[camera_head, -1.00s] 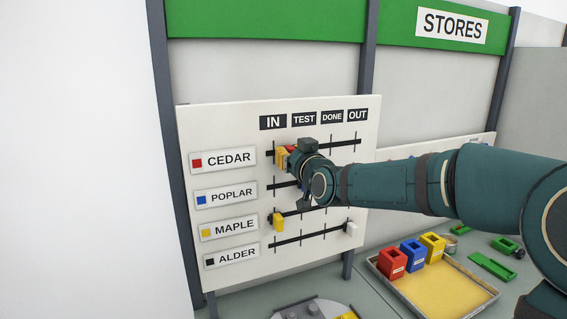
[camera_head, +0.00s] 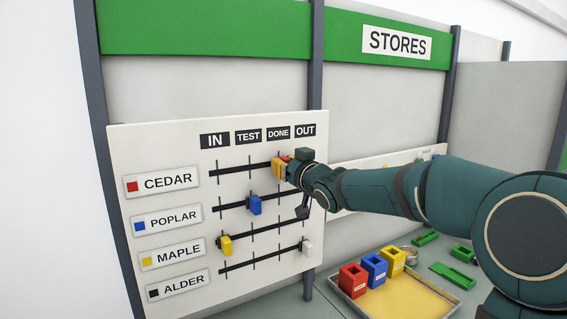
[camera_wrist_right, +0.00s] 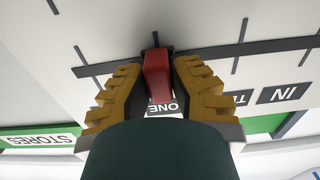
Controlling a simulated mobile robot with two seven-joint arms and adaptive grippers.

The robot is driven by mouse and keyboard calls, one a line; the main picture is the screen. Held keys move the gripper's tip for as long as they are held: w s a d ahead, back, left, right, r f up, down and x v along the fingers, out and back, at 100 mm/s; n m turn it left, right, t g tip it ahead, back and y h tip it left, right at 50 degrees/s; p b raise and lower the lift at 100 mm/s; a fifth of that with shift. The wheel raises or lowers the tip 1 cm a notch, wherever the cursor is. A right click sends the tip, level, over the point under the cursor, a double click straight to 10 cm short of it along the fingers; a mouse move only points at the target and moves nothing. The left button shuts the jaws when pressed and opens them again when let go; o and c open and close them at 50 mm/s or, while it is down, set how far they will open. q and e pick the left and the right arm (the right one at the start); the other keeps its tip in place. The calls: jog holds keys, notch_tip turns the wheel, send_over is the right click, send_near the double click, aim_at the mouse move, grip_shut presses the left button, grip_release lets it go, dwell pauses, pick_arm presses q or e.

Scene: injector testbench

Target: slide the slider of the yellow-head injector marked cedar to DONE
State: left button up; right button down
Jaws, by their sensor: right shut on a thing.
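The white board (camera_head: 150,225) has a CEDAR row label (camera_head: 164,183) with a red square. The red slider (camera_head: 287,158) of that row is at the DONE column, under the DONE plate (camera_head: 278,132). My right gripper (camera_head: 281,168), with yellow fingers, is shut on it. In the right wrist view the red slider (camera_wrist_right: 157,78) sits between both fingers of the right gripper (camera_wrist_right: 159,66), at a tick of the dark rail, with the partly hidden DONE plate (camera_wrist_right: 166,108) behind. My left gripper is out of view. No yellow-head injector can be made out.
Below, the blue slider (camera_head: 255,205) is near TEST, the yellow slider (camera_head: 225,245) at IN and the white slider (camera_head: 307,247) at OUT. A tray (camera_head: 440,287) with red, blue and yellow holders stands at the lower right. Green parts (camera_head: 453,276) lie beyond it.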

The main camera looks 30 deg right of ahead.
jog(key=shift+r, duration=0.15)
jog(key=c, duration=0.9)
grip_release()
jog(key=shift+w+a, duration=0.1)
jog(key=shift+o, duration=0.2)
jog(key=s, duration=1.2)
jog(key=shift+a, duration=0.35)
